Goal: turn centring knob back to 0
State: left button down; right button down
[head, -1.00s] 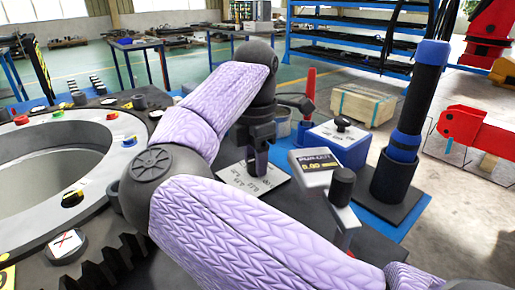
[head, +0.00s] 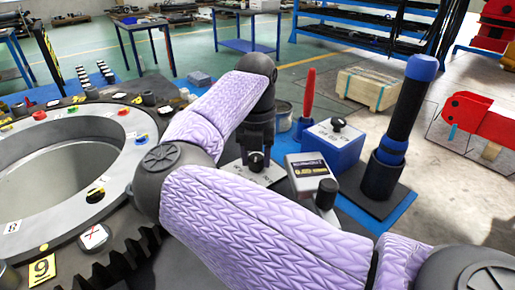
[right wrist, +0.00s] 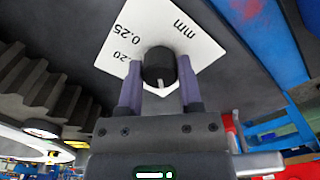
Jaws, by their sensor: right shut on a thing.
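The centring knob is a small black cylinder (right wrist: 160,62) on a white dial plate (right wrist: 195,38) marked "mm", "0.25" and "0.20" in the right wrist view. A short pale mark shows on the knob's near side. My right gripper (right wrist: 159,80) has one finger on each side of the knob and is shut on it. In the head view my right gripper (head: 256,150) reaches down to the knob over the white plate (head: 272,176), which the arm partly hides. Its scale is too small to read there. My left gripper is out of view.
A grey box with a display (head: 310,172) and a black-knobbed post (head: 326,194) stand right of the plate. Beyond are a blue box (head: 336,146), a red cone-shaped tool (head: 308,98) and a tall black-and-blue cylinder (head: 402,118). A large ring (head: 120,122) with gear teeth lies left.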

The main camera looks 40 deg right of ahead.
jog(key=n+p, duration=0.1)
jog(key=n, duration=0.1)
jog(key=n+p, duration=0.1)
jog(key=shift+r+n, duration=0.2)
jog(key=shift+n, duration=0.2)
jog(key=shift+n+p, duration=0.75)
jog(key=shift+n, duration=0.45)
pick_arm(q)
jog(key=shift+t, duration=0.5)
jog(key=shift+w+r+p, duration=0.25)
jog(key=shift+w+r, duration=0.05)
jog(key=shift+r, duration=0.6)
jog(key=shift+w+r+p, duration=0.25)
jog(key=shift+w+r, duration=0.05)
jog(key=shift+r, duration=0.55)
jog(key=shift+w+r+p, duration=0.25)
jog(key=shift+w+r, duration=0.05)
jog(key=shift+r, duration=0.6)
pick_arm(e)
jog(key=shift+f+n, duration=0.15)
jog(key=shift+n, duration=1.15)
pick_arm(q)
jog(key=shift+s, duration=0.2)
pick_arm(e)
jog(key=shift+c, duration=1.3)
grip_release()
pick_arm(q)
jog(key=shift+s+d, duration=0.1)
